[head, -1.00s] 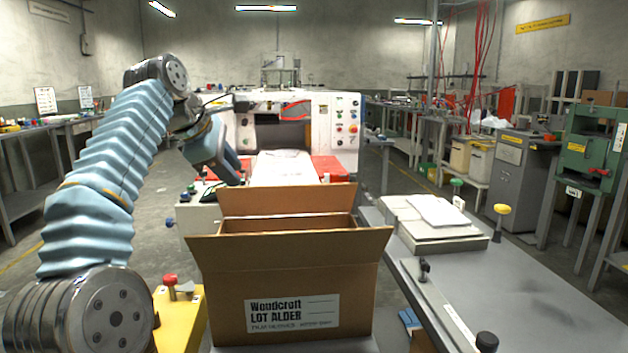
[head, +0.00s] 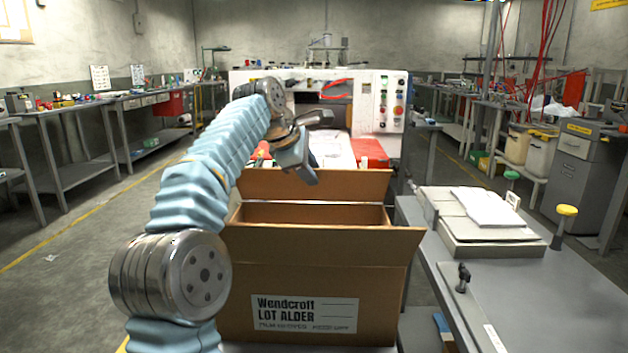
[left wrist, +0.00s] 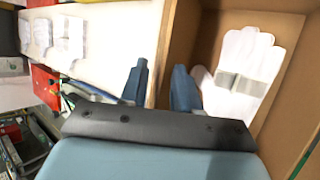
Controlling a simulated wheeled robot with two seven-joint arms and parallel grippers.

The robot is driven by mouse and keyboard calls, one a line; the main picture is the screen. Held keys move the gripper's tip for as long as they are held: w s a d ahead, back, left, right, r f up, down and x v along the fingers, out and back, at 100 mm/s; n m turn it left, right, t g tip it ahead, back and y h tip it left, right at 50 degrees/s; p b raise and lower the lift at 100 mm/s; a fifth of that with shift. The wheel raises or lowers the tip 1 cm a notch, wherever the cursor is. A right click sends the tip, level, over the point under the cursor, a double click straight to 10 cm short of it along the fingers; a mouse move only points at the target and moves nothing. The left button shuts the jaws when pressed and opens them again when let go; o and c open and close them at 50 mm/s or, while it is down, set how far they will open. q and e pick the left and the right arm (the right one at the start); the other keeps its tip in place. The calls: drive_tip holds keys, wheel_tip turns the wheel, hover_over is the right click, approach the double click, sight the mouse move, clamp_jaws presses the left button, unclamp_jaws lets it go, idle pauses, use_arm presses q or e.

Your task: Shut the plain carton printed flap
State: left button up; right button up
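The brown cardboard carton (head: 300,283) stands open in front of me, with a printed label (head: 304,313) on its near side. One flap (head: 314,184) stands up at the far side; another (head: 330,245) leans outward at the near side. My left gripper (head: 318,148) is just above and behind the far flap's top edge, with its fingers apart. In the left wrist view, the carton's brown edge (left wrist: 160,60) shows between the fingertips (left wrist: 160,85); I cannot tell if they touch it. White gloves with a grey band (left wrist: 240,75) lie inside the carton. My right gripper is out of view.
A white machine (head: 372,95) with red parts stands behind the carton. A grey bench (head: 510,290) with a stack of pale plates (head: 480,222) and a yellow knob (head: 566,211) is close on the right. Open floor (head: 70,290) lies to the left.

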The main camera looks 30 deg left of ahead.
use_arm(q)
drive_tip(key=shift+x, duration=1.15)
clamp_jaws()
idle(0.6)
